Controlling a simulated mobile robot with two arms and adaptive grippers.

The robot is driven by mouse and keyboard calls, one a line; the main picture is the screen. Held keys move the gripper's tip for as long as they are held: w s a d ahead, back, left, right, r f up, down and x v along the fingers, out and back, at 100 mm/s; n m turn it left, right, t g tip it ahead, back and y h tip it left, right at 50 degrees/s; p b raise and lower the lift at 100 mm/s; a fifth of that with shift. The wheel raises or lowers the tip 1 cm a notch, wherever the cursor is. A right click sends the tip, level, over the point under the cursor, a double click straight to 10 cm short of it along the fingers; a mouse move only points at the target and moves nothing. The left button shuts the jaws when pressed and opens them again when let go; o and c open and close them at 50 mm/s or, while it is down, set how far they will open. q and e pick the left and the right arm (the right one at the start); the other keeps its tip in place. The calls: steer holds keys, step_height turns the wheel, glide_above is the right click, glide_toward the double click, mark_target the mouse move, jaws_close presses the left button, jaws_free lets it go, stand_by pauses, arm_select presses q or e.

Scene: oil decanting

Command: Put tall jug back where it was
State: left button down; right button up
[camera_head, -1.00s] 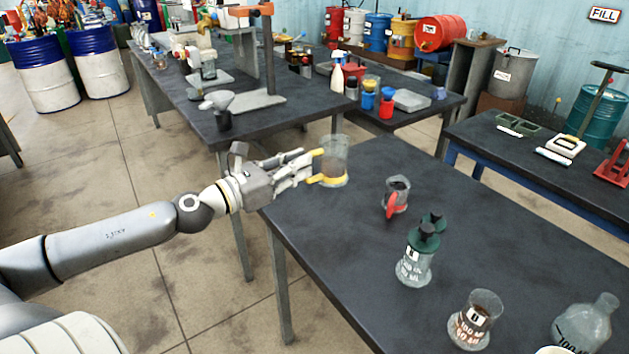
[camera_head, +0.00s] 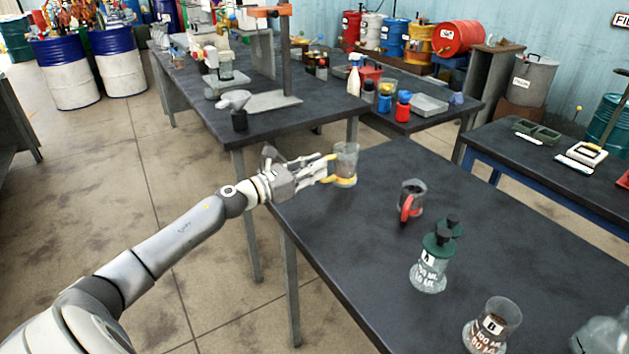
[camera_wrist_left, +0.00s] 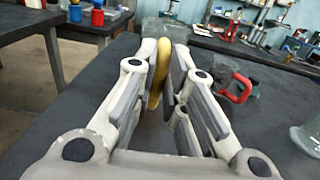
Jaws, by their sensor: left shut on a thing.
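The tall jug (camera_head: 346,160) is a clear vessel with a yellow handle and a yellow band at its base. It is at the far left corner of the near dark table (camera_head: 330,240). My left gripper (camera_head: 328,168) is shut on its yellow handle. In the left wrist view the yellow handle (camera_wrist_left: 159,70) stands between the fingers, and the clear body is partly hidden behind them. I cannot tell whether the jug's base touches the table. My right gripper is not in view.
A small jug with a red handle (camera_head: 412,198) stands right of the tall jug. A clear vessel (camera_head: 605,335) is cut off at the lower right. The table's middle is mostly bare.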

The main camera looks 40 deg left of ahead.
arm_select(q)
steer(key=f, duration=0.2)
steer(key=w+f, duration=0.1)
steer(key=f, duration=0.1)
steer(key=shift+a, duration=0.35)
steer(key=shift+f, duration=0.1)
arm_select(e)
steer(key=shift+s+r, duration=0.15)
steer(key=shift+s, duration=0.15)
arm_select(q)
steer(key=shift+s, duration=0.1)
steer(key=shift+f, duration=0.2)
steer(key=c, duration=1.5)
jaws_free()
steer(key=shift+r, duration=0.1)
